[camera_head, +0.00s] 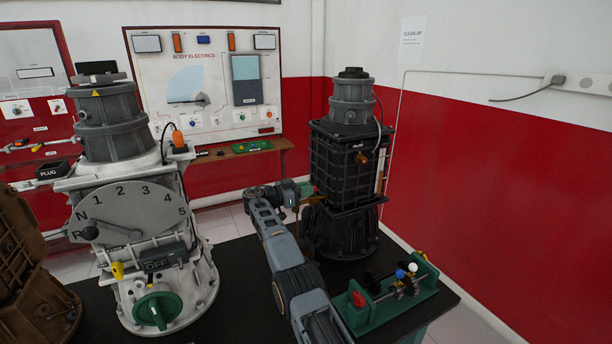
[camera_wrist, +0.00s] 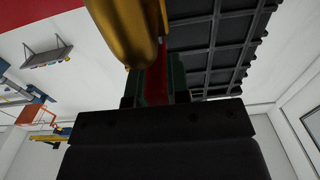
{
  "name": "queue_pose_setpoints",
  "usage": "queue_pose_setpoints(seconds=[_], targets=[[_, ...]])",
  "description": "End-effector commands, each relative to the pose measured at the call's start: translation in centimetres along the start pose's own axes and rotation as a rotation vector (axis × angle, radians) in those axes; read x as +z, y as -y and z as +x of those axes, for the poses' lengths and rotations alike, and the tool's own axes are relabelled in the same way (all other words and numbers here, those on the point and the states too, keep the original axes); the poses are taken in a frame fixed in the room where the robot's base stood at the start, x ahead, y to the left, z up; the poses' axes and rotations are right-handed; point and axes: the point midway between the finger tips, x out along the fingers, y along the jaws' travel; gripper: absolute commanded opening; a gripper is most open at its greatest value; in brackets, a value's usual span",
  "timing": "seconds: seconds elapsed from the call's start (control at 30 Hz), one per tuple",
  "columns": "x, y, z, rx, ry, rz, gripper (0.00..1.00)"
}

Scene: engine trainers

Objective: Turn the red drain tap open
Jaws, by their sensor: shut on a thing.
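The black engine trainer (camera_head: 342,190) stands on the dark table right of centre. My gripper (camera_head: 305,192) reaches its lower left side. In the wrist view, my gripper (camera_wrist: 158,84) is shut with its green-lined fingers on either side of the red drain tap handle (camera_wrist: 156,78). A brass-coloured tap body (camera_wrist: 124,32) fills the top of that view, close to the handle. In the head view the gripper and arm mostly hide the tap; only a small brass bit (camera_head: 316,199) shows. The tap's exact angle cannot be told.
A white trainer with a numbered dial (camera_head: 128,210) and green knob (camera_head: 157,309) stands at left. A brown casting (camera_head: 30,265) is at far left. A green stand with coloured knobs (camera_head: 375,315) is at the table's front right, close to my arm.

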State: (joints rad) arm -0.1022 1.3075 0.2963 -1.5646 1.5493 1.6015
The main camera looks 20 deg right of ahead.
Motion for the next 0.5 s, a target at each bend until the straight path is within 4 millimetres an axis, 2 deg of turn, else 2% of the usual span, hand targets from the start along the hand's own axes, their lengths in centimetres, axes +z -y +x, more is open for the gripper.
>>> queue_pose_setpoints(seconds=[0.03, 0.5], targets=[[-1.03, 0.15, -0.12, -0.005, -0.007, 0.004, 0.0], [-0.57, -0.06, -0.16, 0.018, -0.012, 0.008, 0.0]])
